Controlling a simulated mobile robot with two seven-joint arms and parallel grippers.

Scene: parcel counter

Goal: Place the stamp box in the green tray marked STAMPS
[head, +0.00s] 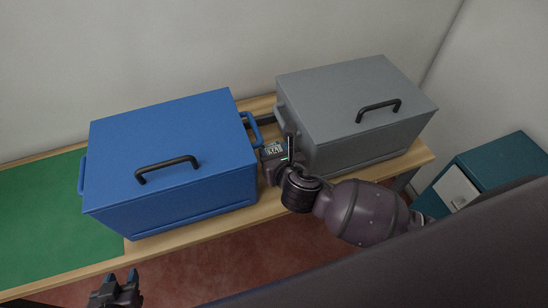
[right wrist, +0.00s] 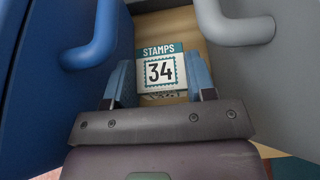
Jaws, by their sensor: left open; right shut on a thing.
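The stamp box (head: 272,150) is small, with a white and teal face reading STAMPS and 34; it also shows in the right wrist view (right wrist: 160,72). It is in the narrow gap between a blue box and a grey box. My right gripper (head: 279,160) is shut on it, one finger at each side, in the right wrist view (right wrist: 160,88). My left gripper (head: 122,276) is open and empty at the bottom left, in front of the counter. I see no green tray marked STAMPS in either view.
The large blue box (head: 172,150) and grey box (head: 350,100) have side handles close to my right gripper. A flat green surface (head: 40,220) at the counter's left is clear. A teal cabinet (head: 500,170) stands at right. The wooden counter's front edge (head: 190,228) shows.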

